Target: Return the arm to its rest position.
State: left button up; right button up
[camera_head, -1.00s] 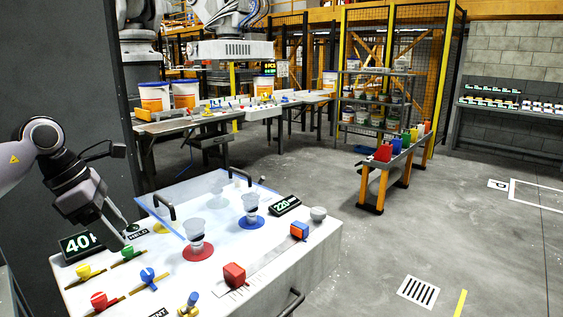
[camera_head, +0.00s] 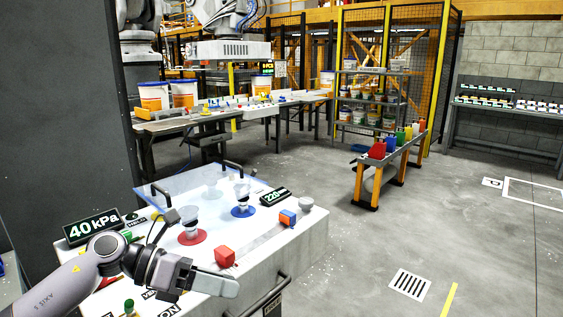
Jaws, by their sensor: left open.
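My left arm comes in from the lower left. Its left gripper (camera_head: 222,281) is over the near part of the white control bench (camera_head: 262,247), with its fingertips pointing right. I see nothing held in it, and the gap between its fingers is hard to make out. It is in front of the red block (camera_head: 225,257) on the slotted slider and apart from it as far as I can tell. My right gripper is not in view.
The bench carries a red disc (camera_head: 193,237) and a blue disc (camera_head: 243,211) with clear cups, a blue-orange block (camera_head: 288,217), and a "40 kPa" display (camera_head: 92,226). A handle (camera_head: 268,297) sticks out in front.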

pick_arm(q)
jog(key=s+d+f+n+t+h, duration=0.2)
jog(key=s+d+n+t+h, duration=0.25)
jog(key=n, duration=0.65)
jog(key=s+a+f+n+t+y, duration=0.1)
jog(key=a+f+n+t+y, duration=0.45)
jog(key=n, duration=0.65)
jog(key=s+a+f+n+t+y, duration=0.1)
jog(key=a+f+n+t+y, duration=0.2)
jog(key=f+n+t+y, duration=0.5)
jog(key=s+a+f+n+g+y, duration=0.1)
jog(key=s+a+f+n+g, duration=0.1)
jog(key=s+f+n, duration=0.2)
jog(key=s+a+f+n+g+y, duration=0.1)
jog(key=s+a+f+n+g, duration=0.1)
jog(key=s+f+n+g, duration=0.1)
jog(key=s+a+f+n+g+b, duration=0.1)
jog(key=s+f+n+g, duration=0.2)
jog(key=s+f+n, duration=0.2)
notch_tip(320, 180, down, 2)
jog(key=shift+s+a+f+n+y, duration=0.3)
jog(key=shift+s+a+y, duration=0.1)
jog(key=shift+s, duration=0.8)
jog(key=shift+s, duration=0.1)
